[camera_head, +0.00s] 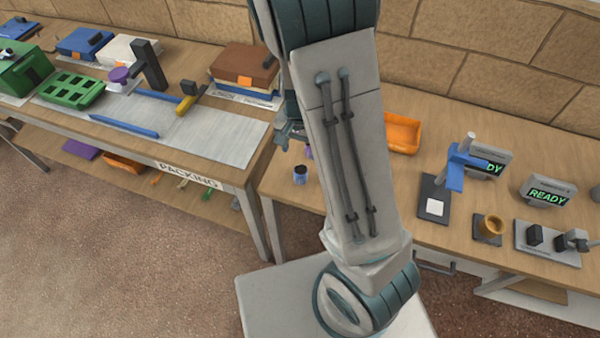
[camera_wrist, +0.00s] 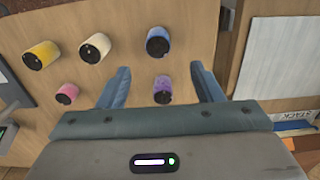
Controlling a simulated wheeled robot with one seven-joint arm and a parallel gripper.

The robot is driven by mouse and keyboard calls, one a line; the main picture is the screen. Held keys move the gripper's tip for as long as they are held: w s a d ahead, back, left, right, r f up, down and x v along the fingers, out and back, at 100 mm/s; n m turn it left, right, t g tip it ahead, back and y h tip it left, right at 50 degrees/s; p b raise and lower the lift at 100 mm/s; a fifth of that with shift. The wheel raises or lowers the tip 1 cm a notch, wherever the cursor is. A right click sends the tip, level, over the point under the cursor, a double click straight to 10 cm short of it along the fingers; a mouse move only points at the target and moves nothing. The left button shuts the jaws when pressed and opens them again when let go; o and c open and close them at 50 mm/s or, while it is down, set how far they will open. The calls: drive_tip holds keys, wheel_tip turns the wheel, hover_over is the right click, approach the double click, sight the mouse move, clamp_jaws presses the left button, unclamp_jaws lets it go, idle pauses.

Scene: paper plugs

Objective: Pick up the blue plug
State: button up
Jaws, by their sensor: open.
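The blue plug (camera_wrist: 158,42) stands on the wooden table in the wrist view, with a dark top. It lies just beyond my open fingers, roughly in line with the gap between them. In the head view the blue plug (camera_head: 300,176) stands near the table's left end. My gripper (camera_wrist: 160,68) is open and empty, its two blue-grey fingers spread wide. A purple plug (camera_wrist: 162,90) lies in view between the fingers. In the head view my arm hides most of my gripper.
Yellow (camera_wrist: 41,55), cream (camera_wrist: 95,48) and pink (camera_wrist: 67,93) plugs stand left of the blue one. In the head view an orange bin (camera_head: 403,133) sits right of my arm. The packing table (camera_head: 225,142) stands left, across a narrow gap.

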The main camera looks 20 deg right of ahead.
sight(300, 169)
wheel_tip(300, 169, down, 7)
drive_tip(key=shift+r, duration=0.15)
drive_tip(key=shift+d+f, duration=0.15)
drive_tip(key=shift+f, duration=2.6)
drive_tip(key=c, duration=1.1)
